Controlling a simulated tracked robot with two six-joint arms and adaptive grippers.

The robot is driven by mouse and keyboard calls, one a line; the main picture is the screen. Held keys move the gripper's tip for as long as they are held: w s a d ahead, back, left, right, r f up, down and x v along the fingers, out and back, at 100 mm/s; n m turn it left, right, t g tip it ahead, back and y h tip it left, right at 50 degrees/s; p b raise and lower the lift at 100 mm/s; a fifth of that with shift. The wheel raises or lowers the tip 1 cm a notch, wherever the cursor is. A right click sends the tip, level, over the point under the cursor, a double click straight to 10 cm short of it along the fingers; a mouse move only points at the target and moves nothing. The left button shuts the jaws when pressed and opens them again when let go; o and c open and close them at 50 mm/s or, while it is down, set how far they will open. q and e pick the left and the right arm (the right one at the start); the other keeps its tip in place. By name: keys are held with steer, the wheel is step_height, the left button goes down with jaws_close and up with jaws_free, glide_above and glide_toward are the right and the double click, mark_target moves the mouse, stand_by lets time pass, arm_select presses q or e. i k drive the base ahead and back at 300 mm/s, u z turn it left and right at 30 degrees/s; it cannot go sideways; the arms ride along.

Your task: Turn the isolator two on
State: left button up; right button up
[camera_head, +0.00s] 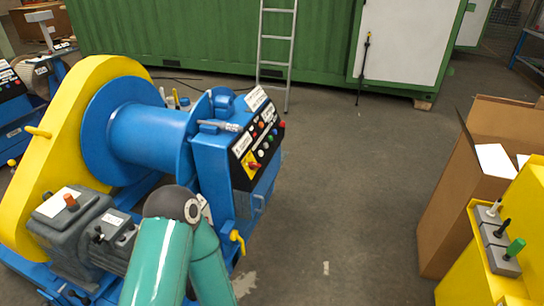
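A blue winch-like machine (145,135) with a yellow chain guard (85,90) stands at the left. Its sloped black control panel (262,140) carries several coloured buttons and a red-and-yellow rotary switch (253,166) at its lower edge. The switch looks like an isolator, but its labels and setting are too small to read, so I cannot tell whether it is number two. My teal arm (160,265), with a dark rounded joint, rises from the bottom in front of the machine. Neither gripper shows in the view.
A grey motor (85,228) and a yellow lever (238,241) sit low on the machine. A second blue machine (15,110) is at the far left. A cardboard box (450,200) and yellow cabinet (480,275) stand right. The grey floor (350,190) between is clear.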

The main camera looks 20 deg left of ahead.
mark_target(253, 165)
steer(key=u, duration=0.1)
steer(key=i, duration=1.35)
steer(key=u, duration=0.8)
steer(key=i, duration=0.75)
steer(key=u, duration=0.35)
steer(key=k, duration=0.95)
steer(key=u, duration=0.15)
steer(key=i, duration=0.95)
steer(key=z, duration=0.05)
